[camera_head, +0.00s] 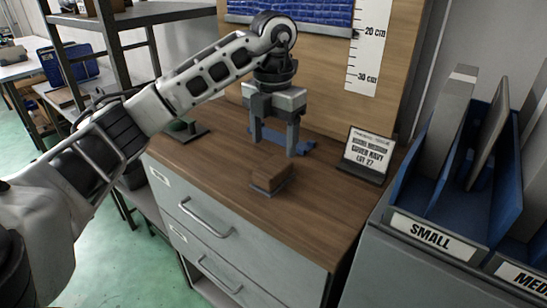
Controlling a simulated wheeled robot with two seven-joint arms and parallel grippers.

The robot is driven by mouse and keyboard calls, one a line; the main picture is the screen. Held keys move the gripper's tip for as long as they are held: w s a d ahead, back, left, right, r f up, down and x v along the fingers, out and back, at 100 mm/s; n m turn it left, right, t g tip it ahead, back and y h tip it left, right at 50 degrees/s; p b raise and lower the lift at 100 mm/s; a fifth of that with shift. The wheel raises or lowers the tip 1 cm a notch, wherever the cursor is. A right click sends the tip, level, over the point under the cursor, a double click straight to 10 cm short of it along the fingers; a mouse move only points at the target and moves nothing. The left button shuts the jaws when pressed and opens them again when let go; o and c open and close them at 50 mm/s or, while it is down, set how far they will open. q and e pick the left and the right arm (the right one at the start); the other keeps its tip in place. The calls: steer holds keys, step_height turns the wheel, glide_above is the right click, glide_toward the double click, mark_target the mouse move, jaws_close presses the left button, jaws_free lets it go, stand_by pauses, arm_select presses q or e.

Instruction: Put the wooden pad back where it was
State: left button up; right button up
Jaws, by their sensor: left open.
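The wooden pad (270,177) is a small brown block with a grey edge underneath. It rests on the wooden top of the drawer cabinet (222,181), near the front edge. My left gripper (274,146) points down over the same cabinet top, behind the pad and apart from it. Its two fingers are spread and nothing shows between them. A low blue piece (305,147) lies on the cabinet top behind the fingers, partly hidden by them. My right gripper is out of view.
A small sign (367,152) on a dark base stands to the right of the pad. A blue sorter (453,210) labelled SMALL holds upright panels at the right. A dark stand (187,132) is at the back left. A board with a ruler (368,50) rises behind.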

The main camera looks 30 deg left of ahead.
mark_target(273, 166)
arm_select(q)
step_height(273, 166, up, 5)
steer(key=shift+p, duration=0.7)
steer(key=shift+s, duration=0.1)
